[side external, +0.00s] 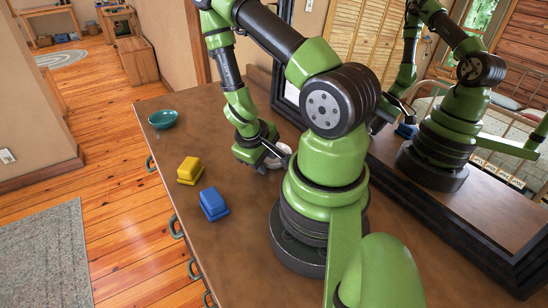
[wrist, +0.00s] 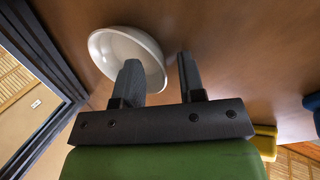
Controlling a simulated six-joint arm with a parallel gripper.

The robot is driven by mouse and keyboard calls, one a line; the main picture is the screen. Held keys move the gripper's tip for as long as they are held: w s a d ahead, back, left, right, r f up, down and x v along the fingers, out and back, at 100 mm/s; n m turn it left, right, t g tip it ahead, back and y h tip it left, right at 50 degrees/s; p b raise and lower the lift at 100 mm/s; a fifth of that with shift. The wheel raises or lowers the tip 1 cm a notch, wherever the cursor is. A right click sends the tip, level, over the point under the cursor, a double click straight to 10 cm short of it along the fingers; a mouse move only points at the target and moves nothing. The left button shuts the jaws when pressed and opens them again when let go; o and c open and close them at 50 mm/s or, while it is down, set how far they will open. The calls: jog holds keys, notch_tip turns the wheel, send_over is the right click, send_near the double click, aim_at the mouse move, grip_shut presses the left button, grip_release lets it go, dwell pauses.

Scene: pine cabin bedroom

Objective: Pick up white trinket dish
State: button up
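The white trinket dish (wrist: 108,48) is a round, shallow bowl on the brown dresser top, at the upper left of the wrist view. My gripper (wrist: 158,60) is open with its fingers apart at the dish's right rim. The left finger overlaps the bowl's interior in the picture and the right finger is outside the rim. I cannot tell whether either touches it. In the side external view only a pale part of the dish (side external: 281,150) shows beside my gripper; my arm hides the rest.
A teal bowl (side external: 163,119), a yellow lidded box (side external: 190,170) and a blue lidded box (side external: 213,204) stand left of my arm on the dresser top (side external: 150,205). A black-framed mirror (side external: 480,212) stands along the back, close to the dish.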

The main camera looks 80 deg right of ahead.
jog(key=shift+c, duration=0.3)
grip_shut()
jog(key=shift+r, duration=0.2)
